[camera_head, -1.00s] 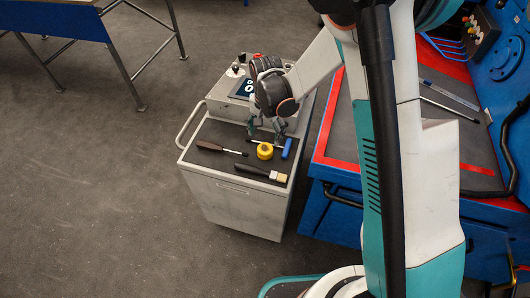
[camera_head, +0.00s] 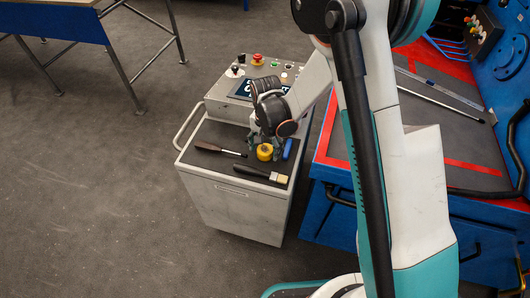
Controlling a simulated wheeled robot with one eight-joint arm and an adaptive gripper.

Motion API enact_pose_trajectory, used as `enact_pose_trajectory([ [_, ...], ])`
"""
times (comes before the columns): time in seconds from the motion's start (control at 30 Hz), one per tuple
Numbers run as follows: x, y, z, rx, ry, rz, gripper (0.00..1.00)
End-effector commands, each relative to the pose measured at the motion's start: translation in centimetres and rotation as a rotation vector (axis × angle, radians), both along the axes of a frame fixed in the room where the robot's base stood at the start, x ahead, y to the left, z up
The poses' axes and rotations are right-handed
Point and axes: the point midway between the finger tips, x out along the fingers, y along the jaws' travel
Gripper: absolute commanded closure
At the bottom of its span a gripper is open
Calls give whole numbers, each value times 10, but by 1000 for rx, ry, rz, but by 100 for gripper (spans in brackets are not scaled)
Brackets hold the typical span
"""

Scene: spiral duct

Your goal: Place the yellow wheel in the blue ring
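The yellow wheel (camera_head: 264,153) lies on the dark top of a grey cart, among hand tools. My gripper (camera_head: 265,145) points down right at the wheel, with its fingers apart on the wheel's left and right far sides. It looks open, and I cannot tell whether the fingers touch the wheel. A large round blue part (camera_head: 504,60) of a machine is cut off at the right edge; I cannot tell whether it is the blue ring.
On the cart (camera_head: 237,213) lie a screwdriver (camera_head: 218,149), a blue-handled tool (camera_head: 288,149) and a brush (camera_head: 262,173). A control box (camera_head: 225,108) with buttons stands at its back. A blue, red-edged workbench (camera_head: 337,173) is to the right.

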Motion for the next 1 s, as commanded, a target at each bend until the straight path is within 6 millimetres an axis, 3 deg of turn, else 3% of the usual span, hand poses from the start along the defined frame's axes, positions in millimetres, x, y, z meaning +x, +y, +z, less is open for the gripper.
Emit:
enact_pose_trajectory([
  [0.03, 0, 0, 0, 0, 0, 0, 54],
  [0.17, 0, 0, 0, 0, 0, 0, 81],
  [0.27, 0, 0, 0, 0, 0, 0, 85],
  [0.67, 0, 0, 12, 0, 0, 0, 86],
  [0.87, 0, 0, 47, 0, 0, 0, 86],
  [1.0, 0, 0, 85, 0, 0, 0, 86],
])
